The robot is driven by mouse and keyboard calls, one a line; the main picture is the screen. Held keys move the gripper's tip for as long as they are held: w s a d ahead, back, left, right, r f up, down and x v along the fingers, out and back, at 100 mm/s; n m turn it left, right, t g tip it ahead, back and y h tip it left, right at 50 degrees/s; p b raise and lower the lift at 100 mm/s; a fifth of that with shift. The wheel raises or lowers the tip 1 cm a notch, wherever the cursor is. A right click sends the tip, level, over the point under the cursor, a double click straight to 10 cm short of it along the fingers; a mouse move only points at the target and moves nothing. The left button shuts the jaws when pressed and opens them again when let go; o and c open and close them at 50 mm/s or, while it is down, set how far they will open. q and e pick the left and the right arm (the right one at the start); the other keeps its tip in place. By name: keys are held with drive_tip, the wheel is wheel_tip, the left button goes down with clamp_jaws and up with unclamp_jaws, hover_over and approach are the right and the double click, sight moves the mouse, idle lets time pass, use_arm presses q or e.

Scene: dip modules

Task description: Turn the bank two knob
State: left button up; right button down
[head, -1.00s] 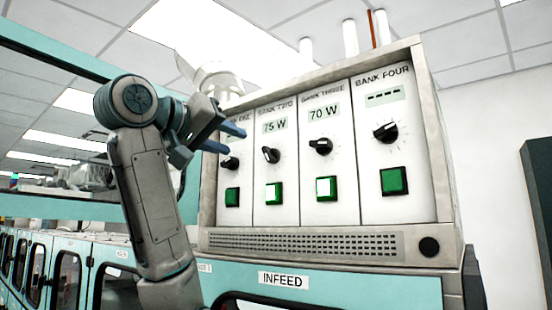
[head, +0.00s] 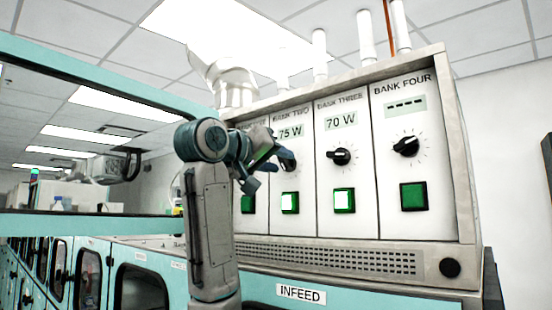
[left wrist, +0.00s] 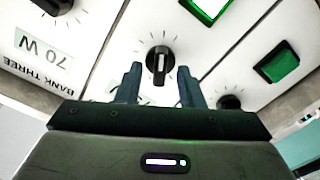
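The bank two panel (head: 291,232) is a white strip with a "75 W" display and a lit green button (head: 290,202). Its knob is hidden behind my left gripper in the head view. In the left wrist view, which is upside down, the black bank two knob (left wrist: 159,62) with a white pointer line sits in the middle, just beyond the fingertips. My left gripper (head: 270,170) is in front of this knob. My right gripper is not in view.
The bank three knob (head: 340,156) and bank four knob (head: 406,146) are to the right on the same panel. The bank one knob (left wrist: 229,102) is close beside one finger in the left wrist view. Green buttons sit below the knobs. The teal INFEED machine (head: 255,285) is underneath.

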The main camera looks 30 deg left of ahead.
use_arm(q)
drive_tip(key=shift+c, duration=0.6)
clamp_jaws()
drive_tip(key=shift+f+n+b, duration=0.25)
drive_tip(key=shift+n+b, duration=0.65)
drive_tip(key=shift+b, duration=0.2)
drive_tip(key=shift+r+n+b, duration=0.2)
drive_tip(key=shift+n+b, duration=0.2)
drive_tip(key=shift+n, duration=0.3)
drive_tip(key=shift+o, duration=0.6)
unclamp_jaws()
drive_tip(key=shift+s, duration=0.1)
